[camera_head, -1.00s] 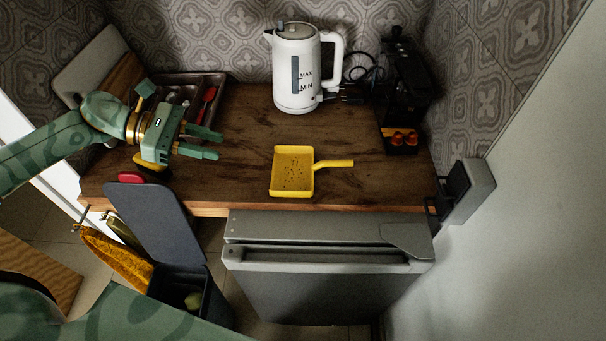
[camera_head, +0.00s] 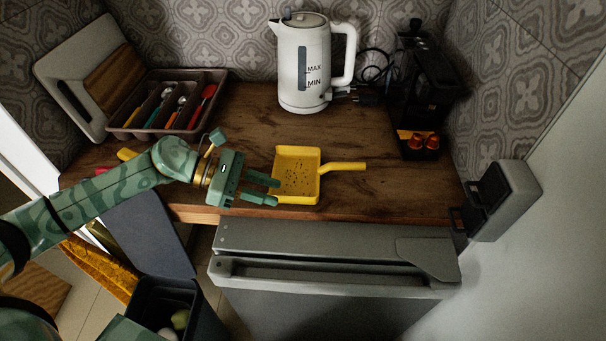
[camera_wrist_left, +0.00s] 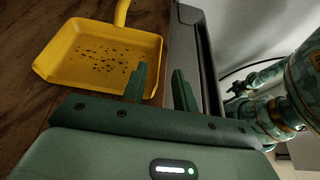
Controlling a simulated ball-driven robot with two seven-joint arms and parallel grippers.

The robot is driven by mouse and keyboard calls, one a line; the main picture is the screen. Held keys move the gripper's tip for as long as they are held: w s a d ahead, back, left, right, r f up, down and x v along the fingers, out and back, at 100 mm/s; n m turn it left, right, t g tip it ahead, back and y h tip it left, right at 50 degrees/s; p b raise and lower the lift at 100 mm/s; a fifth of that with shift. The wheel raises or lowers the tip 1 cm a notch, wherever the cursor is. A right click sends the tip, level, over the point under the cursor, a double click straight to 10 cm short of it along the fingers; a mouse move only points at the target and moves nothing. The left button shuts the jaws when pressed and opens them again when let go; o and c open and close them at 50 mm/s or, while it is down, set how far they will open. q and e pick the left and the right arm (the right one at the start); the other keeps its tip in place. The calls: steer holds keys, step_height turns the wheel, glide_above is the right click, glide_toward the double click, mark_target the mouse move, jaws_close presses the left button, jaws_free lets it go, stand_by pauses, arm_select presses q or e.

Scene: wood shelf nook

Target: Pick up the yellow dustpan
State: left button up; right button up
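The yellow dustpan (camera_head: 310,188) lies flat on the wooden counter, with dark crumbs in its pan and its handle pointing right. It also shows in the left wrist view (camera_wrist_left: 95,55), its handle toward the top edge. My left gripper (camera_head: 277,191) is open and empty at the left edge of the pan; its fingers overlap the edge in the head view.
A white kettle (camera_head: 292,92) stands behind the dustpan. A black coffee machine (camera_head: 415,100) is at the back right, and a cutlery tray (camera_head: 217,77) at the back left. A grey appliance (camera_head: 330,240) is below the counter's front edge, beside an open bin (camera_head: 165,290).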

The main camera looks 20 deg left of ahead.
mark_target(297, 197)
arm_select(q)
steer(key=x, duration=0.5)
steer(key=shift+w+d+r, duration=0.1)
steer(key=shift+d+r, duration=0.05)
steer(key=shift+d, duration=0.35)
jaws_close()
